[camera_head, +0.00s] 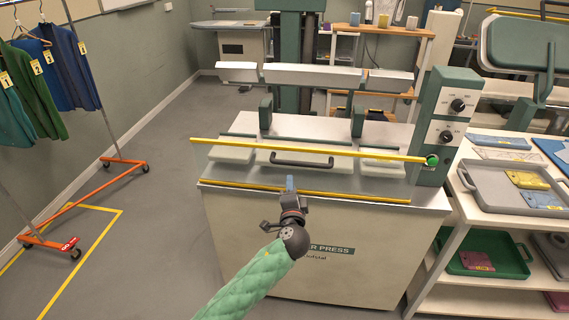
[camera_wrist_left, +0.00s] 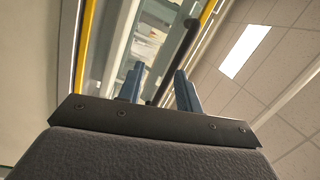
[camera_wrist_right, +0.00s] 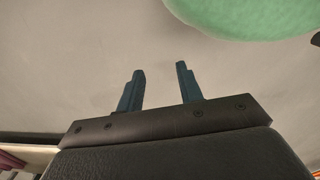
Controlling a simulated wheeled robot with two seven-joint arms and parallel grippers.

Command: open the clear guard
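The clear guard (camera_head: 225,143) is edged with a yellow bar and lies across the front of the press (camera_head: 320,240). Its dark handle (camera_head: 300,163) sits at the middle. My left gripper (camera_head: 290,183) is just in front of and below the handle, fingers pointing toward the press. In the left wrist view, my left gripper (camera_wrist_left: 158,85) is open, and the dark handle (camera_wrist_left: 184,48) runs into the gap between its fingers; I cannot tell whether they touch it. My right gripper (camera_wrist_right: 160,82) is open and empty in the right wrist view, and out of the head view.
A control box (camera_head: 447,115) with black knobs and a green button (camera_head: 432,160) stands at the press's right end. A shelf cart (camera_head: 470,195) with trays is beside it. A garment rail (camera_head: 88,200) stands at the left. The floor between is clear.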

